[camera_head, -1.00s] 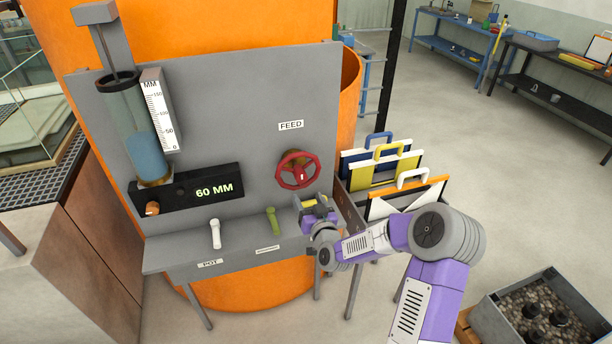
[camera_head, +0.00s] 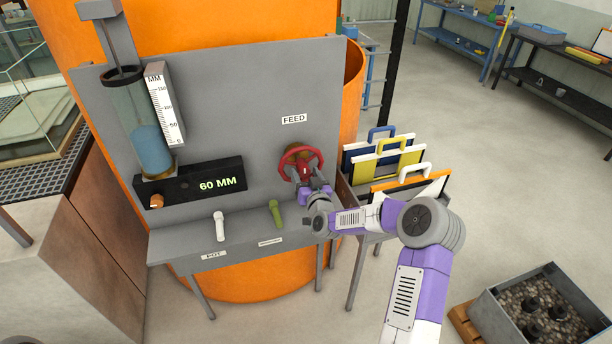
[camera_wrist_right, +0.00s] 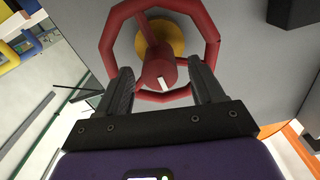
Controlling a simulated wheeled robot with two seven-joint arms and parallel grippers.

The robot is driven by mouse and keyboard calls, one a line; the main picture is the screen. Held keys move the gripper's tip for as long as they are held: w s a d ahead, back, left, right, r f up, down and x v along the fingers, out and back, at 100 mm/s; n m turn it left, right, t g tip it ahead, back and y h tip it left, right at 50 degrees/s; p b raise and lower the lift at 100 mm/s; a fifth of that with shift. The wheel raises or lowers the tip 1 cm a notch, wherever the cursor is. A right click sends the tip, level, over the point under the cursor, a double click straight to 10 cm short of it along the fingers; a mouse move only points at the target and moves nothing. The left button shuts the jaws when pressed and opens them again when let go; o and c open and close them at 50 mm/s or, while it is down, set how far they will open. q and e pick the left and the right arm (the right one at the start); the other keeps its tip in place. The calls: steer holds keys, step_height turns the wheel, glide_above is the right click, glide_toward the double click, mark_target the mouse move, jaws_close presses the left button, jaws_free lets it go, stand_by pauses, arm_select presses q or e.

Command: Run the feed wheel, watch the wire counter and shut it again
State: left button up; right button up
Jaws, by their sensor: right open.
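The red feed wheel (camera_head: 301,152) is mounted on the grey panel under the FEED label. My right gripper (camera_head: 304,182) is at the wheel's lower rim in the head view. In the wrist view the right gripper (camera_wrist_right: 162,90) is open, its two fingers on either side of the red hub (camera_wrist_right: 160,72) with the white mark; whether they touch it I cannot tell. The wheel (camera_wrist_right: 113,30) fills the upper part there. The counter (camera_head: 217,185) reads 60 MM. The glass cylinder (camera_head: 152,150) holds blue liquid beside the MM scale (camera_head: 164,105). My left gripper is out of view.
A white handle (camera_head: 219,226) and a green handle (camera_head: 275,213) stand on the shelf below the panel. An orange knob (camera_head: 156,201) sits at the counter box's left end. A rack of coloured boards (camera_head: 400,160) stands close to my right arm.

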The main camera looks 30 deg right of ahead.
steer(key=shift+c, duration=0.4)
jaws_close()
